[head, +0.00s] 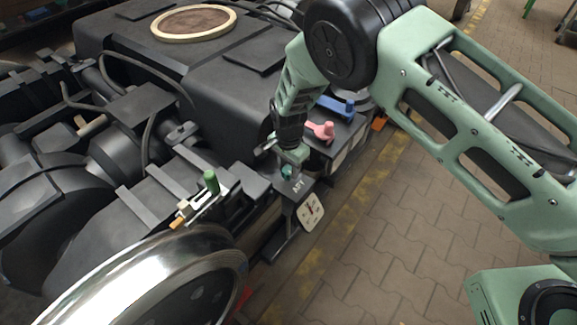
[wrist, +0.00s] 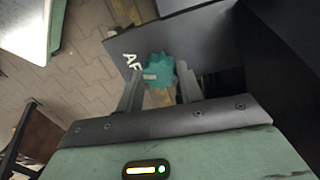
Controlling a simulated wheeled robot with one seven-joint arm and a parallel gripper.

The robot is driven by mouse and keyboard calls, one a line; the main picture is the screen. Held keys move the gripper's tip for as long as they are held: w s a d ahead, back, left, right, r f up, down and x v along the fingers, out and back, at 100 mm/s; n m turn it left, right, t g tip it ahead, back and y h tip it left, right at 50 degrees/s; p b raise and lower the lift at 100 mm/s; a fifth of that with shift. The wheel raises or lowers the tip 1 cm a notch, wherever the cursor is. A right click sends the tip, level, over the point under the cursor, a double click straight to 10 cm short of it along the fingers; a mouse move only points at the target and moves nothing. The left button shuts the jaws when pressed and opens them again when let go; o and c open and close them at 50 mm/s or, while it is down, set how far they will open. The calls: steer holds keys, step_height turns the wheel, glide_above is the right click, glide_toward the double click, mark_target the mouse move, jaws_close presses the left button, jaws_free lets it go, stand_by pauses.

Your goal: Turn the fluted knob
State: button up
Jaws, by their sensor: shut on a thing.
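The fluted knob (wrist: 158,66) is teal with a scalloped rim and a pale mark, and sits on a dark panel lettered "AF" or similar in the wrist view. In the head view the knob (head: 287,172) shows small and partly hidden below my gripper (head: 284,160). My gripper points down at it, with one finger on each side of the knob. In the wrist view my gripper (wrist: 159,76) is shut on the knob.
A white dial plate (head: 310,212) hangs in front of the panel. A pink handle (head: 322,130) and a blue handle (head: 336,106) stand behind my gripper. A green-knobbed lever (head: 211,182) is to the left. A shiny wheel (head: 140,285) is in front. Paved floor (head: 420,240) is clear at right.

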mark_target(288, 169)
steer(key=o, duration=1)
step_height(288, 169, up, 17)
steer(key=p, duration=0.1)
steer(key=shift+r, duration=0.2)
